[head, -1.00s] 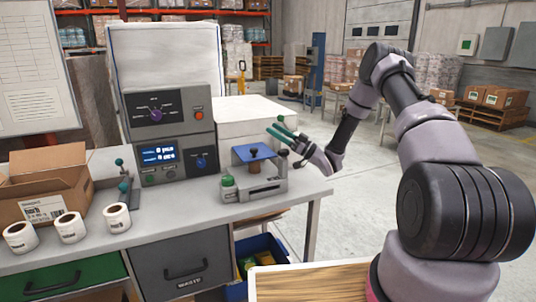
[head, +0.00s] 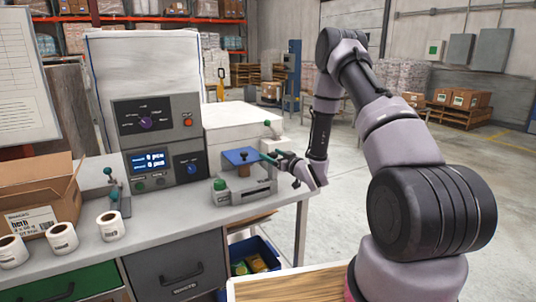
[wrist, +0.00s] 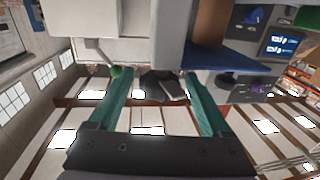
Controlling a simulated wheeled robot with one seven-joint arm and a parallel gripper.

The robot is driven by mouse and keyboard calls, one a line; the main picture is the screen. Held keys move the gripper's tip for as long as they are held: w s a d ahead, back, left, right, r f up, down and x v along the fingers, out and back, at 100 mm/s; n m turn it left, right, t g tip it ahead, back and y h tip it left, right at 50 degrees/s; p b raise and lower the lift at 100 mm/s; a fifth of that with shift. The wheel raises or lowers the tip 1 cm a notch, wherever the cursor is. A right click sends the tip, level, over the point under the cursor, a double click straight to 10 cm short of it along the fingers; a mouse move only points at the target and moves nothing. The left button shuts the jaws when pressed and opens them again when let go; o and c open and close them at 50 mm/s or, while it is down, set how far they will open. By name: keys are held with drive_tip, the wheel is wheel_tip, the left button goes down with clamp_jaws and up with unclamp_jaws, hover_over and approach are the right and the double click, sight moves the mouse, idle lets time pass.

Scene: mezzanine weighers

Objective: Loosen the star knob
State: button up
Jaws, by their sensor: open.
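The weigher fixture (head: 240,192) is a small grey device with a blue plate (head: 241,156) on top, at the right end of the bench. A dark knob-like part (wrist: 162,86), which may be the star knob, shows between the fingers in the wrist view; its star shape is not clear. In the head view my gripper hides that side of the fixture. My gripper (head: 271,156) is at the fixture's right side, with its teal fingers pointing left towards it. In the wrist view the fingers (wrist: 156,73) are apart, on either side of the dark part; I cannot tell whether they touch it.
A control box (head: 160,138) with a lit display stands left of the fixture. A green cap (head: 219,184) sits at the fixture's left end. A green-tipped lever (head: 268,123) is behind my gripper. Label rolls (head: 62,237) and an open carton (head: 38,200) stand at the left.

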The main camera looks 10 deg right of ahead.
drive_tip(key=shift+x, duration=1.3)
clamp_jaws()
drive_tip(key=shift+a+n+g+y, duration=0.2)
drive_tip(key=shift+n+g+y, duration=0.5)
drive_tip(key=shift+y, duration=0.4)
unclamp_jaws()
drive_tip(key=shift+s, duration=0.15)
